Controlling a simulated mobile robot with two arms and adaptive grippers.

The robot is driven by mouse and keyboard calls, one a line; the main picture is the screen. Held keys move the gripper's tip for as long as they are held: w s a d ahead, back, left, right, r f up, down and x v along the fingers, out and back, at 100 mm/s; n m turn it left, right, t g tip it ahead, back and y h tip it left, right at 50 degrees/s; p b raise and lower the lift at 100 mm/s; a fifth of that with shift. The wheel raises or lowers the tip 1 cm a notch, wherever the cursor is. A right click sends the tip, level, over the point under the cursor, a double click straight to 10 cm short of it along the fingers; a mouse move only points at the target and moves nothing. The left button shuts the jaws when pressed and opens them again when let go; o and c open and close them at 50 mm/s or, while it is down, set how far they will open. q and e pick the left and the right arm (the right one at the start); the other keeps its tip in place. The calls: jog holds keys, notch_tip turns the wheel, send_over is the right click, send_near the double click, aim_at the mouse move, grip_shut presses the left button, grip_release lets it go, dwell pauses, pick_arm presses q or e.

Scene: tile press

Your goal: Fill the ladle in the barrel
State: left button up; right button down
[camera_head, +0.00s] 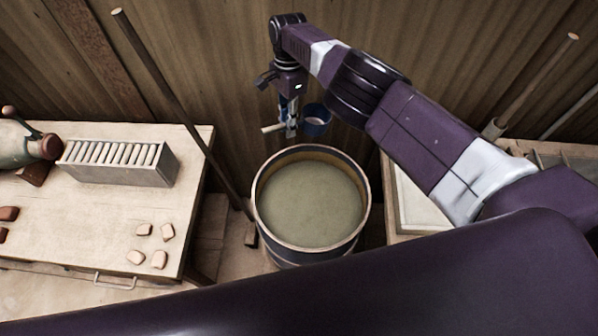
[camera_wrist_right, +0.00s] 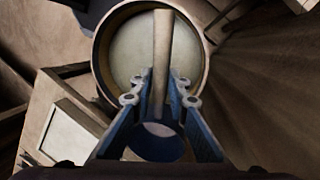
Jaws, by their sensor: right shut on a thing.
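The barrel (camera_head: 313,256) stands upright in the middle of the head view, with greenish-grey liquid (camera_head: 312,203) inside. It also shows at the top of the right wrist view (camera_wrist_right: 103,75). My right gripper (camera_head: 291,130) is at the barrel's far side, beyond the rim in the head view. It is shut on the wooden handle (camera_wrist_right: 162,50) of the ladle. The ladle's dark blue cup (camera_head: 316,121) is right of the fingers, and it shows low between them in the wrist view (camera_wrist_right: 158,143). The cup's contents cannot be made out. My left gripper is out of view.
A wooden table (camera_head: 105,225) at left bears a grey rack (camera_head: 120,170) of pale tiles, a green bottle (camera_head: 18,142) and several small clay pieces (camera_head: 160,259). A dark pole (camera_head: 165,90) leans between table and barrel. A plank wall (camera_head: 215,60) rises behind.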

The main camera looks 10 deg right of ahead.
jog(key=s+d+f+m+y+p, duration=0.1)
jog(key=s+f+m, duration=0.1)
jog(key=s+f, duration=0.35)
jog(key=s+f+m+y+p, duration=0.1)
jog(key=s+f+m+p, duration=0.15)
jog(key=f, duration=0.55)
pick_arm(q)
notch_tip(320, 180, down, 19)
jog(key=b, duration=2.2)
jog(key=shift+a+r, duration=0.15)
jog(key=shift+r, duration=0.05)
pick_arm(e)
jog(key=d+f+t+y, duration=0.1)
jog(key=d+f+y, duration=0.2)
jog(key=f, duration=1.5)
jog(key=shift+s+d+f+y, duration=0.15)
jog(key=shift+s+f+y, duration=0.1)
jog(key=shift+f+y, duration=0.2)
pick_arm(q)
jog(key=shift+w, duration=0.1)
pick_arm(e)
jog(key=shift+r+n, duration=0.1)
jog(key=shift+n, duration=0.15)
